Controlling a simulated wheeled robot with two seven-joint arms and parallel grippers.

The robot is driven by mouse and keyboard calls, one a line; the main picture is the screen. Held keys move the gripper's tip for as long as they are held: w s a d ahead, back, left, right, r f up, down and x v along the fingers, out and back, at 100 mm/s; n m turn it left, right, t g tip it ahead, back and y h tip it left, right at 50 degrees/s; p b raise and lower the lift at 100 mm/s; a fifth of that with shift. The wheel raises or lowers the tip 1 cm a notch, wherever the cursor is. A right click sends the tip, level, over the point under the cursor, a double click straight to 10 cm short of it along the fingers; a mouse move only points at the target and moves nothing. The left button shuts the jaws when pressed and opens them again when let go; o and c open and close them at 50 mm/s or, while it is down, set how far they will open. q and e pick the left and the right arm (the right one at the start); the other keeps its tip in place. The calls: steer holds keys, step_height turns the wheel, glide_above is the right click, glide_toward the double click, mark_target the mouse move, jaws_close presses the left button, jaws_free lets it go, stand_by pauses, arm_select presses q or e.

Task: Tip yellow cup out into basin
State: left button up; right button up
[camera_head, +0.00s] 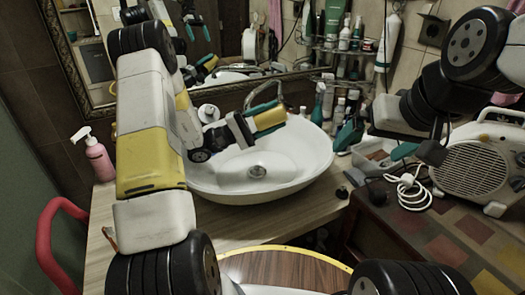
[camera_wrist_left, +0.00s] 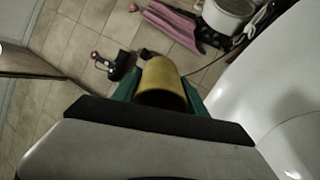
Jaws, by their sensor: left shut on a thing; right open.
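The yellow cup (camera_head: 270,119) is held in the air over the far right part of the white basin (camera_head: 205,178). It lies tilted well over on its side in the head view. My left gripper (camera_head: 262,118) is shut on it, with one teal finger on each side. The cup also shows between the teal fingers in the left wrist view (camera_wrist_left: 160,78); a dark hollow shows at its near end. I cannot see any contents. The basin floor around the drain looks empty. My right gripper (camera_head: 378,146) is open at the right, away from the cup.
A faucet (camera_head: 266,91) stands behind the basin, close to the cup. A pink pump bottle (camera_head: 98,160) stands left. Several bottles crowd the shelf at the back. A beige appliance (camera_head: 472,166) and a white cable (camera_head: 410,188) lie right. The wooden counter front (camera_head: 240,232) is clear.

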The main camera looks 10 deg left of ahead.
arm_select(q)
steer(key=shift+s+a+r+n+t+h, duration=0.15)
steer(key=shift+a+r+t+h, duration=0.15)
steer(key=shift+r+h, duration=0.3)
steer(key=shift+w+a+r+n+t+h, duration=0.1)
steer(key=shift+a+r+n+t+h, duration=0.15)
steer(key=shift+r+h, duration=0.35)
steer(key=shift+s+a+r+n+t+h, duration=0.1)
steer(key=shift+a+r+t+h, duration=0.25)
steer(key=shift+r, duration=0.45)
stand_by(0.3)
